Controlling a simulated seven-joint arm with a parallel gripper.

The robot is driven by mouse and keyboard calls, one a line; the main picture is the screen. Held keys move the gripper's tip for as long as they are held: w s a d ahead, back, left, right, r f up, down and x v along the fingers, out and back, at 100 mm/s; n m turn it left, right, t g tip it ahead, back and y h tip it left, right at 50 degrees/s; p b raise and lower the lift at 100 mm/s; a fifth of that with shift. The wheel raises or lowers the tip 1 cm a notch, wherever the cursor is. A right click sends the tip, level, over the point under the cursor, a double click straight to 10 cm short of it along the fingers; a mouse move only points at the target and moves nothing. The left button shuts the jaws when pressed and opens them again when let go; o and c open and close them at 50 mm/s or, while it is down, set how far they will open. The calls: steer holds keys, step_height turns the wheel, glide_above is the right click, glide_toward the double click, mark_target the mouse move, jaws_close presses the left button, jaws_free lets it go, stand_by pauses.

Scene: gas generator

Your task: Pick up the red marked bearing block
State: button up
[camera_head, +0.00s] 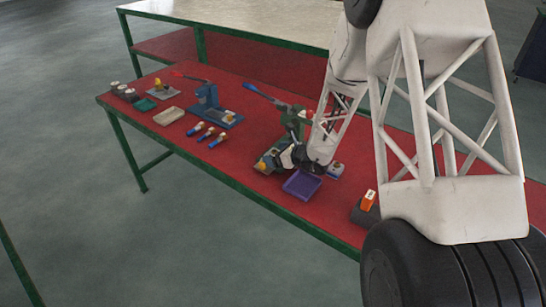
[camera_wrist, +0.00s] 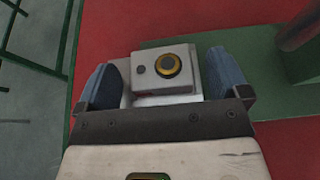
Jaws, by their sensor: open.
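A light grey bearing block (camera_wrist: 150,85) with a gold ring around a dark bore and a small hole beside it shows in the wrist view. No red mark can be made out on its visible faces. My gripper (camera_wrist: 163,82) is open, with one blue-grey finger on each side of the block. Whether the fingers touch it cannot be told. In the head view my gripper (camera_head: 288,158) is low over the red table, beside the green-based press, and its fingers are partly hidden by the arm.
A green press base (camera_wrist: 285,62) lies close on the right in the wrist view. On the red table (camera_head: 255,110) are a purple tray (camera_head: 301,184), a blue press (camera_head: 209,105), several blue-handled items (camera_head: 206,134) and a pale tray (camera_head: 168,116). An orange item (camera_head: 368,200) is at right.

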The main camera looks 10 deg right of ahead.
steer(key=shift+c, duration=0.2)
stand_by(0.3)
steer(key=c, duration=1.2)
steer(key=shift+r, duration=0.2)
steer(key=shift+r, duration=0.85)
steer(key=shift+s+r, duration=0.25)
steer(key=shift+r, duration=0.55)
steer(key=s, duration=0.5)
steer(key=s+r, duration=0.1)
steer(key=s, duration=0.4)
steer(key=s+d, duration=0.1)
steer(key=s, duration=0.4)
steer(key=shift+s+r, duration=0.2)
steer(key=shift+s, duration=0.05)
